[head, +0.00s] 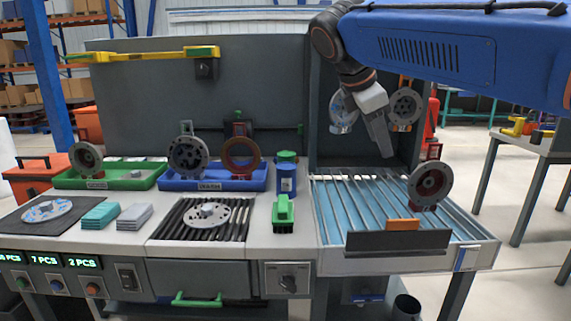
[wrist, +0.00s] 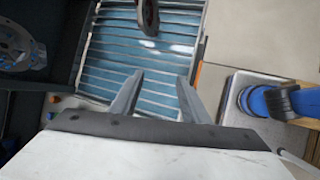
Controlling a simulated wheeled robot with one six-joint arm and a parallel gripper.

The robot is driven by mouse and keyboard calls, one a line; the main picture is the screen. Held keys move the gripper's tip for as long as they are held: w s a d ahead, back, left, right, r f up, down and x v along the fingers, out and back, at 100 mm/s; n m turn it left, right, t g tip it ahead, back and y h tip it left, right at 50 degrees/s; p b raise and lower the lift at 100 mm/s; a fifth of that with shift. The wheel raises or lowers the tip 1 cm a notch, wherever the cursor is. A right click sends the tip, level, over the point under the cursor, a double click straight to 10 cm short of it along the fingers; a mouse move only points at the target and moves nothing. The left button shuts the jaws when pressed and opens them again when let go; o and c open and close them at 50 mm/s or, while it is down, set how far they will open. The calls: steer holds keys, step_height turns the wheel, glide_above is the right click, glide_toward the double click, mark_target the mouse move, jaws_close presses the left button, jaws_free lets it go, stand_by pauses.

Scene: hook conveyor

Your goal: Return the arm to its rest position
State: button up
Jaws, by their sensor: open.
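My gripper (head: 387,153) hangs at the end of my arm in front of the dark back panel, above the rear of the blue slatted conveyor bed (head: 345,215). In the head view its fingers point down and slightly right. In the wrist view the two fingers of my gripper (wrist: 160,88) stand apart with nothing between them, and the blue slats show beyond. A grey flanged part with a dark red centre (head: 430,184) is over the bed's right side, apart from my gripper. It shows in part at the top of the wrist view (wrist: 148,17).
Two flanged parts (head: 404,106) hang near the panel behind my gripper. A dark plate (head: 398,241) stands at the bed's front. Left are a blue bottle (head: 286,178), a green brush (head: 283,214), a blue tray (head: 212,184) and a green tray (head: 112,183).

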steer(key=s+d+f+m+y, duration=0.2)
steer(key=s+d+f+m, duration=0.2)
steer(key=s+f+m, duration=0.5)
steer(key=s+d+f+m+y, duration=0.3)
steer(key=s+f+m, duration=0.6)
steer(key=s+f, duration=0.6)
step_height(320, 180, down, 7)
steer(key=shift+d+f+t+y, duration=0.2)
steer(key=shift+d+t+y, duration=0.15)
steer(key=shift+d, duration=0.3)
